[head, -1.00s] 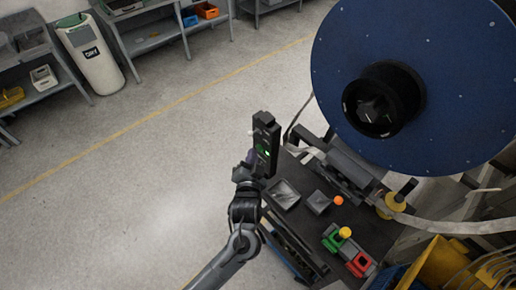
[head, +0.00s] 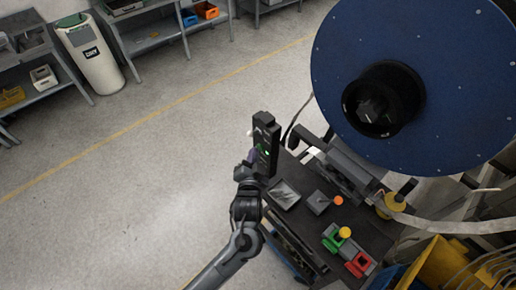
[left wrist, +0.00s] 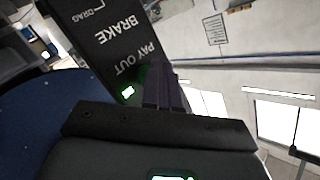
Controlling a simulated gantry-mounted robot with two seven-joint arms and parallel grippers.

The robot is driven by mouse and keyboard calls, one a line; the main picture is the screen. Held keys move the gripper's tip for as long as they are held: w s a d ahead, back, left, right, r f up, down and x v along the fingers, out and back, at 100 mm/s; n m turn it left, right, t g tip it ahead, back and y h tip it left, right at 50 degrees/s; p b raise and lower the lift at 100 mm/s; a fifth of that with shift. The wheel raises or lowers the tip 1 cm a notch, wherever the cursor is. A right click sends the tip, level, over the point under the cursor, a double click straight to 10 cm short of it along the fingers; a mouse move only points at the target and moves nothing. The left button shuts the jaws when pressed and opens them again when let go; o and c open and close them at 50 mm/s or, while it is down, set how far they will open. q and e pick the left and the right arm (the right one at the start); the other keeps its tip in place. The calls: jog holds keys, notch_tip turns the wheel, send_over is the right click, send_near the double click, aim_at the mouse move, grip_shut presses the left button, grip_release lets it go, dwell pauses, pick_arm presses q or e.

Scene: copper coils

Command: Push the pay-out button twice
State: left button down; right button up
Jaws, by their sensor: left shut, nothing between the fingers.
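The black control box (head: 264,130) stands upright beside the bench, left of the blue reel. In the left wrist view its dark panel (left wrist: 98,30) bears the words DRAG, BRAKE and PAY OUT. A small green light (left wrist: 127,92) glows near the PAY OUT label. My left gripper (head: 254,156) is shut and empty, at the left side of the box. Its fingertips (left wrist: 158,72) are right by the PAY OUT label and hide what is behind them, so the button itself is hidden. I cannot tell whether they touch it. My right gripper is not in view.
A big blue reel (head: 450,60) fills the upper right. Open floor (head: 120,195) lies to the left, with shelves and a bin behind.

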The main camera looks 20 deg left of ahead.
pick_arm(q)
jog(key=shift+s+a+p, duration=0.45)
jog(key=shift+s+p, duration=0.2)
jog(key=shift+s, duration=0.05)
jog(key=s+a+p, duration=0.1)
jog(key=s, duration=0.1)
jog(key=s+a+p, duration=0.2)
jog(key=shift+s, duration=0.1)
dwell(0.4)
jog(key=shift+d, duration=0.1)
dwell(0.4)
